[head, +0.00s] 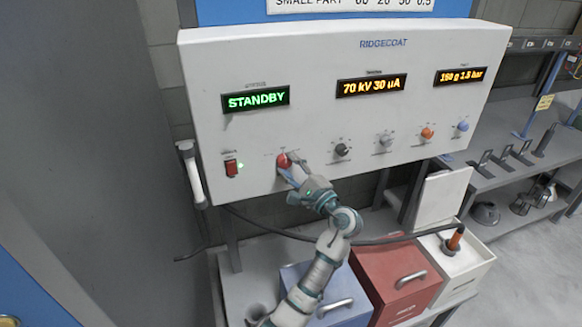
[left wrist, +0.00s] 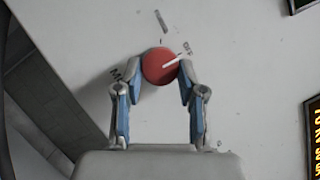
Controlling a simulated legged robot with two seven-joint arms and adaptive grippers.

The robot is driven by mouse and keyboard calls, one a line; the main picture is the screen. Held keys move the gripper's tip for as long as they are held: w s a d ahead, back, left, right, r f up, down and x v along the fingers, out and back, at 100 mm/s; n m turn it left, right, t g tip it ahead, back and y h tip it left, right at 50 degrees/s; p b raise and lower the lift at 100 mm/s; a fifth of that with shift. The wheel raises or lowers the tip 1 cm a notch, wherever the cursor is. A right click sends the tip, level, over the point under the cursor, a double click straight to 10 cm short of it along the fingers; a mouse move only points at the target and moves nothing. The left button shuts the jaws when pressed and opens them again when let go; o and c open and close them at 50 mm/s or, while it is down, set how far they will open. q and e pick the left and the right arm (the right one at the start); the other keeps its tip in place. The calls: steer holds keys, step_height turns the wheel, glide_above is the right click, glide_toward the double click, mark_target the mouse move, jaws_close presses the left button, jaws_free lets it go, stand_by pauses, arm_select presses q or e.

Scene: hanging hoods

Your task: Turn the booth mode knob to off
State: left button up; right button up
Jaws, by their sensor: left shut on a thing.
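The red knob (head: 283,160) is on the lower left of the white control panel (head: 300,120); its labels are too small to read in the head view. My left gripper (head: 288,167) is shut on it from the front. In the left wrist view, the red knob (left wrist: 158,67) sits between the two blue-padded fingertips (left wrist: 160,75), which touch its sides. Its white pointer line slants toward the picture's upper right. The status display (head: 255,100) reads STANDBY. My right gripper is not in view.
Dark, grey, orange (head: 427,133) and blue knobs run to the right. Blue (head: 325,290), red (head: 395,275) and white (head: 460,262) bins stand below. A dark hose (head: 380,240) crosses behind my arm.

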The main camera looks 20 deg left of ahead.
arm_select(q)
steer(key=shift+f, duration=0.1)
steer(key=o, duration=1.1)
steer(key=shift+o, duration=0.2)
steer(key=v, duration=1.2)
steer(key=shift+f, duration=0.1)
